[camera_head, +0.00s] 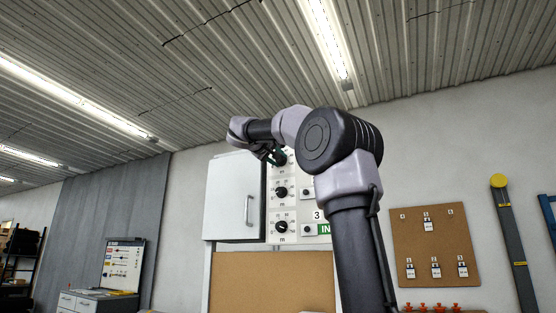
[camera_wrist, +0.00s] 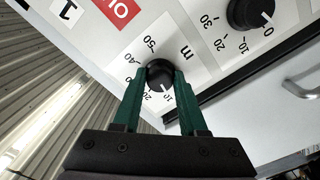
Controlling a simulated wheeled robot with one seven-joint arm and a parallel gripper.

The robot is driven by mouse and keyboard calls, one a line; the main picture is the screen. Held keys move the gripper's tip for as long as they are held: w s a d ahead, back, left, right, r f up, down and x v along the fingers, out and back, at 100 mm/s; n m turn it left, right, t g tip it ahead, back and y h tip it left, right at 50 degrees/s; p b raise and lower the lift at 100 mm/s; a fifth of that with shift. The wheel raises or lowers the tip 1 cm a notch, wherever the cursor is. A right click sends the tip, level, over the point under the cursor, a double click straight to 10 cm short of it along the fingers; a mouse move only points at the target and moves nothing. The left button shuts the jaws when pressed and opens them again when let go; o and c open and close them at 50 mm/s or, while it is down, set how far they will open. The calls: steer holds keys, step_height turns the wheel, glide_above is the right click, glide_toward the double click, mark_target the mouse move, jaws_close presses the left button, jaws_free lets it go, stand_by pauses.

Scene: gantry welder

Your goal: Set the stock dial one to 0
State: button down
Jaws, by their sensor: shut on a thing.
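The stock dial one, seemingly the top black knob (camera_wrist: 159,70), sits on a white panel in the wrist view with printed numbers around it. Its white pointer mark faces the lower right, near the 10. My gripper (camera_wrist: 162,78) has its two green fingers on either side of this knob, shut on it. In the head view my gripper (camera_head: 274,157) is at the top dial of the panel, and my arm and fingers mostly hide that dial.
A second dial (camera_head: 281,192) and a third dial (camera_head: 282,227) sit below on the panel. A neighbouring dial (camera_wrist: 250,12) points near its 0 in the wrist view. A white cabinet (camera_head: 232,200) with a handle stands close left. A corkboard (camera_head: 436,245) hangs right.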

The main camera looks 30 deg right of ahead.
steer(key=n, duration=0.6)
steer(key=shift+n, duration=0.3)
stand_by(0.4)
steer(key=shift+c, duration=2.2)
jaws_free()
steer(key=v, duration=1)
steer(key=shift+s+a, duration=0.3)
